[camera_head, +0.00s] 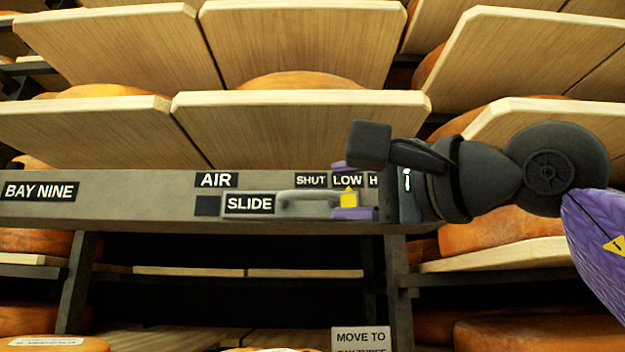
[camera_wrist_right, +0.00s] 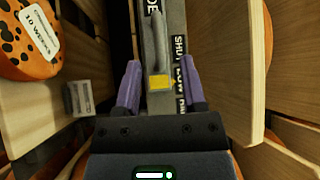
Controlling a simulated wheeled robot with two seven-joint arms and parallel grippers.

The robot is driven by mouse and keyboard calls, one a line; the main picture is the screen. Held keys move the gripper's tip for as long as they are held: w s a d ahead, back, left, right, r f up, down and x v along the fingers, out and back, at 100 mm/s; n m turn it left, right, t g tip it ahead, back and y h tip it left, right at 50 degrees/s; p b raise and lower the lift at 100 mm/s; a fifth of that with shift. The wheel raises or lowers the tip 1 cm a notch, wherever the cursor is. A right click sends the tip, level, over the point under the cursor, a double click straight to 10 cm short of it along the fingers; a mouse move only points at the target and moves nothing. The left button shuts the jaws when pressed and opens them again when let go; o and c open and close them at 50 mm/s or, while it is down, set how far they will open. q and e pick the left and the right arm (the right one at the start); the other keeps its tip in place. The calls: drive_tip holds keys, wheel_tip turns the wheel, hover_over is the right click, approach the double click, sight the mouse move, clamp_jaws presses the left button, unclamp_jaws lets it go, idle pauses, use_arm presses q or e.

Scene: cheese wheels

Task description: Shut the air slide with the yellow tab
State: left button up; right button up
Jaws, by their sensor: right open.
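The air slide (camera_head: 236,216) is a grey plate labelled SLIDE with a bar handle (camera_head: 300,194), set in the grey beam under the AIR label. Its yellow tab (camera_head: 348,201) points up at the LOW mark; SHUT is to the left of it. My right gripper (camera_head: 350,188) comes in from the right, open, with one purple finger above the tab and one below in the head view. In the right wrist view the yellow tab (camera_wrist_right: 160,82) lies between the open fingers of the right gripper (camera_wrist_right: 160,88), apart from both. My left gripper is out of view.
The beam (camera_head: 120,209) carries a BAY NINE label. Wooden boards (camera_head: 300,120) with cheese wheels jut out above it, and more shelves lie below.

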sight(314, 196)
drive_tip(key=p+x, duration=0.2)
drive_tip(key=x, duration=0.4)
drive_tip(key=shift+w, duration=0.1)
clamp_jaws()
drive_tip(key=shift+f, duration=0.1)
idle(1.0)
